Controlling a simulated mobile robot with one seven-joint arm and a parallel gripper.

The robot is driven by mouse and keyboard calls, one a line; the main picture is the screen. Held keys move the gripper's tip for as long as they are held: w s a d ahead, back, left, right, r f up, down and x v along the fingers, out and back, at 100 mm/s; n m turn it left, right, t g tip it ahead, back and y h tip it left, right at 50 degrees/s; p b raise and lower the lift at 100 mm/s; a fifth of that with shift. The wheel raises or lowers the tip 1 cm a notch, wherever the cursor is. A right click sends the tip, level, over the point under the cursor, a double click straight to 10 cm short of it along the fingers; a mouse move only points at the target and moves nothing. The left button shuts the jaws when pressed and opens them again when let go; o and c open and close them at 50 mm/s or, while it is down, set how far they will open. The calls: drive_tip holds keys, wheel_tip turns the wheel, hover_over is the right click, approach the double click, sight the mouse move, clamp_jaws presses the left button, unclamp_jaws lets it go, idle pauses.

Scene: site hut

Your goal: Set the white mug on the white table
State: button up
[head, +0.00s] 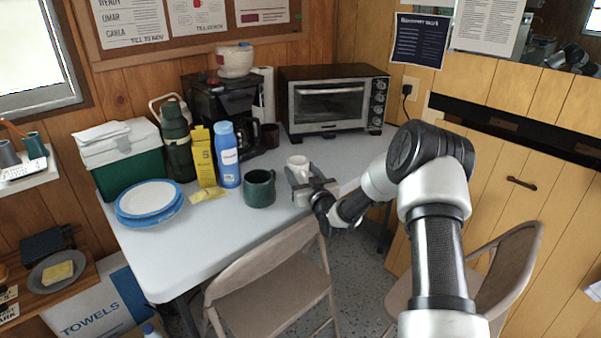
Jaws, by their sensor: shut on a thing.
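The white mug (297,163) is at the right side of the white table (200,245), in front of the toaster oven. My gripper (303,185) is shut on the mug, reaching in from the right. Its fingers and the wrist hide part of the mug. The mug looks upright. I cannot tell whether its base touches the tabletop or is slightly above it.
A dark green mug (259,188) stands just left of my gripper. A blue bottle (228,155), yellow carton (202,156), plates (150,198), cooler (122,157), coffee maker (222,108) and toaster oven (335,100) crowd the table. Folding chairs (268,285) stand in front. The front tabletop is clear.

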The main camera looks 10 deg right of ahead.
drive_tip(key=o, duration=1.3)
drive_tip(key=shift+f, duration=0.1)
drive_tip(key=shift+c, duration=0.2)
